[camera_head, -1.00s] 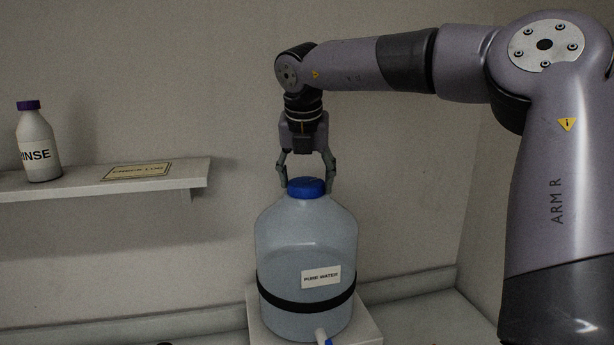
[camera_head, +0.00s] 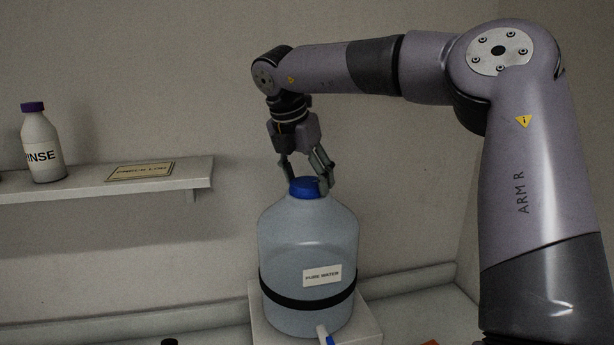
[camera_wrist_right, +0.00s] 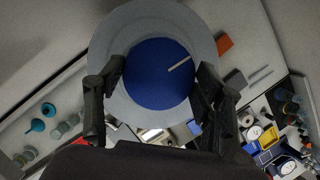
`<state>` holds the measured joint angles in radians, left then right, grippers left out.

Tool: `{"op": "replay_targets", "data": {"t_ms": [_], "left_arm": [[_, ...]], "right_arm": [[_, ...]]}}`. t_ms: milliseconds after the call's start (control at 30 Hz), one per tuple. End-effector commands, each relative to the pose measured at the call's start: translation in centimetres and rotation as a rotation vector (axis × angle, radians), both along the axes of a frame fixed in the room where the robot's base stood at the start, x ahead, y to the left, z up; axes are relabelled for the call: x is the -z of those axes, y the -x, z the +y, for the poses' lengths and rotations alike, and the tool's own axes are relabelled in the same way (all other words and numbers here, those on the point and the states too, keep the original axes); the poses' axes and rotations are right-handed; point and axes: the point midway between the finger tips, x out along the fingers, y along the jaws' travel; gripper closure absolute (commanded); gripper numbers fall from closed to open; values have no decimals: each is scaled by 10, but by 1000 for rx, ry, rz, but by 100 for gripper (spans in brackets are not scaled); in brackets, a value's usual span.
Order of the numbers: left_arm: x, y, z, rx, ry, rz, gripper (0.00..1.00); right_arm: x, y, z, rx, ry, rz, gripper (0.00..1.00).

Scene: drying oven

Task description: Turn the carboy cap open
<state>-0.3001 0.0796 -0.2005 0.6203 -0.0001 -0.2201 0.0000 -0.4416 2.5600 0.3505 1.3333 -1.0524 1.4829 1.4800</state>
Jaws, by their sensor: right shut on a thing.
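The carboy (camera_head: 306,240) is a large translucent blue-grey bottle labelled PURE WATER, upright on a white block (camera_head: 367,318). Its blue cap (camera_head: 303,187) sits on the neck. In the right wrist view the cap (camera_wrist_right: 157,74) is a blue disc with a pale line mark pointing to the upper right. My right gripper (camera_head: 308,182) comes down from above, tilted, with a finger on each side of the cap, shut on it. In the right wrist view the fingers of the right gripper (camera_wrist_right: 155,88) flank the cap. My left gripper is not in view.
A shelf (camera_head: 150,184) on the left holds a white RINSE bottle (camera_head: 44,150) with a purple lid and a sign plate (camera_head: 140,171). A tap (camera_head: 323,333) sticks out at the carboy's lower front. The wall is close behind.

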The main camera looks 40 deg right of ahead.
Motion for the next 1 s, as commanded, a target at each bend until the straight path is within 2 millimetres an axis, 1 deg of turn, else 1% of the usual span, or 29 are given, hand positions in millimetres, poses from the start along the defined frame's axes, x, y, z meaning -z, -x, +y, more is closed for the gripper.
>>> {"op": "replay_targets", "data": {"t_ms": [267, 300, 600, 833, 900, 1000], "left_arm": [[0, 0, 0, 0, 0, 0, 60], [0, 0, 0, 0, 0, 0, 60], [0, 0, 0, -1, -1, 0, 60], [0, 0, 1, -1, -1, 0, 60], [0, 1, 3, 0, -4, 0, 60], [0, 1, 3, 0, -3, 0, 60]], "right_arm": [[0, 0, 0, 4, -1, -3, 65], [0, 0, 0, 4, -1, -3, 37], [0, 0, 0, 3, 0, -1, 17], [0, 0, 0, 1, 0, 0, 17], [0, 0, 0, 1, 0, 0, 17], [-5, 0, 2, 1, -1, -3, 17]]}}
